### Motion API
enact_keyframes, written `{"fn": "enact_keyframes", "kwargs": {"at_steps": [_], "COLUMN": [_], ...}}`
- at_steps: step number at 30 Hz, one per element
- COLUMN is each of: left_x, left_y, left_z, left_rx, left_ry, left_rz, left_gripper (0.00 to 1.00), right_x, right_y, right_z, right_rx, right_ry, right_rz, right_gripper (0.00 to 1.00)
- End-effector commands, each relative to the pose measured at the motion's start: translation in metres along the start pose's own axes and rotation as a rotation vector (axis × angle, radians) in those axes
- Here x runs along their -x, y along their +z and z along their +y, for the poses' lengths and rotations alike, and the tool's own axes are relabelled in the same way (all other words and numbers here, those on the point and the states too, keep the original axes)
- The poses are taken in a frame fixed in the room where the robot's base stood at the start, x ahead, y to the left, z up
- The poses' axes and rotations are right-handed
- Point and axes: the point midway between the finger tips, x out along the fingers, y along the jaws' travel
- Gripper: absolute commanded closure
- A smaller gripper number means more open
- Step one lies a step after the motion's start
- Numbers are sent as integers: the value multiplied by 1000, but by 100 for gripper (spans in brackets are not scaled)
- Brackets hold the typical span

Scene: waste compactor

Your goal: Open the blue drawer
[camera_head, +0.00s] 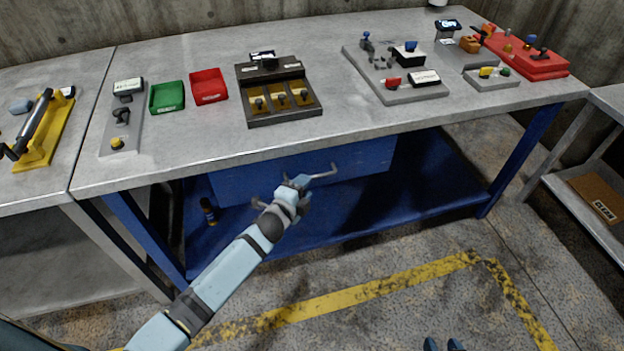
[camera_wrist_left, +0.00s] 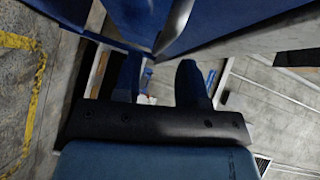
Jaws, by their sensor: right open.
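The blue drawer (camera_head: 350,165) hangs under the middle of the grey worktop and looks closed. Its grey bar handle (camera_head: 322,174) runs across the front. My left gripper (camera_head: 302,183) is at the left part of the handle. In the left wrist view, the two dark fingers (camera_wrist_left: 158,75) stand apart, and the end of the handle (camera_wrist_left: 176,28) reaches the gap at their tips, in front of the blue drawer face (camera_wrist_left: 235,25). I cannot tell whether they touch it. Two blue fingertips of my right gripper (camera_head: 443,345) show apart at the bottom edge, away from the drawer.
The worktop (camera_head: 200,140) above carries green and red trays, a dark device and several small parts. Blue table legs (camera_head: 145,240) and a lower blue shelf (camera_head: 400,210) frame the drawer. The floor in front, with yellow lines (camera_head: 340,300), is clear.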

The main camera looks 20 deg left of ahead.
Motion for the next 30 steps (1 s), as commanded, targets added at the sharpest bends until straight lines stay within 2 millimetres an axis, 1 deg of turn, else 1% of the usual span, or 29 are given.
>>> {"fn": "enact_keyframes", "kwargs": {"at_steps": [1, 3, 6, 9, 12, 19, 20, 21, 23, 24, 25, 30], "left_x": [-11, -22, -34, -41, -44, -44, -44, -44, -44, -44, -44, -44], "left_y": [0, 0, 0, 0, 0, 0, 0, 0, 0, 0, 0, 0], "left_z": [0, 0, 0, 0, 0, 0, 0, 0, 0, 0, 0, 0], "left_rx": [1, 1, 1, 2, 2, 2, 2, 2, 2, 1, 2, 1], "left_ry": [-1, -1, 0, 0, 1, 1, 1, 1, 1, 1, 1, 1], "left_rz": [0, 0, 0, 0, 0, 0, 0, 0, 0, 0, 0, 0], "left_gripper": [62, 62, 62, 62, 62, 62, 64, 73, 87, 96, 100, 100], "right_x": [-1, -1, -1, -1, -1, -1, -2, -2, -2, -2, -2, -2], "right_y": [1, 0, -2, -2, -2, -1, -1, -1, 0, 0, 0, 0], "right_z": [0, 0, 0, 0, -1, -2, -2, -2, -2, -2, -2, -2], "right_rx": [1, 2, 3, 3, 3, 2, 2, 1, 1, 1, 1, 1], "right_ry": [0, 0, 0, 0, -1, -1, -1, -1, -1, -1, -1, -2], "right_rz": [2, 5, 10, 12, 12, 10, 9, 9, 8, 8, 7, 7], "right_gripper": [57, 57, 57, 57, 57, 57, 57, 57, 57, 57, 57, 57]}}
